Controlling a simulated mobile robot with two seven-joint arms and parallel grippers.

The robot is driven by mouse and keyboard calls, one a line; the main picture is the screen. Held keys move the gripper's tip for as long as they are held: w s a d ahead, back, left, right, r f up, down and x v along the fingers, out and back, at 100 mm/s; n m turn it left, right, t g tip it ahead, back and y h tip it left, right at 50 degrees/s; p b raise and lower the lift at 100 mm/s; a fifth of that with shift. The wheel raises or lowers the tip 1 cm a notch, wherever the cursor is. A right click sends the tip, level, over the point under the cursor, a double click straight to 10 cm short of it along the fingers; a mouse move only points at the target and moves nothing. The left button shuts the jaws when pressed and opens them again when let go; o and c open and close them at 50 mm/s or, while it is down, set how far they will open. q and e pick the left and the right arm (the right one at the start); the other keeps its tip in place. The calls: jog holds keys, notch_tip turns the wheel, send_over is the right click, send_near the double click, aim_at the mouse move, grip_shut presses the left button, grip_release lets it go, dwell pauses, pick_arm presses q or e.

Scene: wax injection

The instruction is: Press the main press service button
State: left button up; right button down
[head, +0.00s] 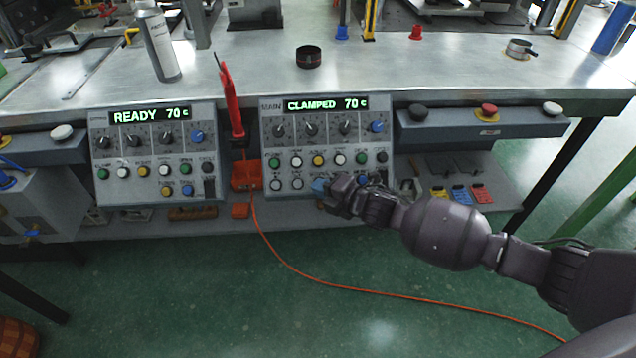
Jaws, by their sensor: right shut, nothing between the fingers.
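The main press panel (264,135) is a grey box with a green display reading CLAMPED 70 C. It has a row of knobs and rows of coloured buttons below. The button labels are too small to read surely, so I cannot tell which one is the service button. My right gripper (326,188) is shut and empty at the panel's lower button row. A blue patch shows at its tip; I cannot tell if it is a button or part of the gripper. The gripper hides part of that row. My left gripper is out of view.
A second panel (110,140) reading READY 70 C stands to the left. A red-handled tool (234,110) stands between the panels above an orange cable (300,270). A control bar with a red button (489,110) is on the right. A spray can (158,45) stands on the bench.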

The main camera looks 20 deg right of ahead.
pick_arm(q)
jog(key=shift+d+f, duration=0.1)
pick_arm(e)
jog(key=shift+w, duration=0.1)
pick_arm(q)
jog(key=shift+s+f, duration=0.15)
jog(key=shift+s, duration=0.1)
pick_arm(e)
jog(key=shift+f, duration=0.1)
dwell(1.0)
dwell(0.6)
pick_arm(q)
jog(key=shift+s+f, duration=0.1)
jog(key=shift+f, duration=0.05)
pick_arm(e)
jog(key=shift+w+d+f, duration=0.1)
jog(key=shift+w+f, duration=0.15)
jog(key=shift+w, duration=0.1)
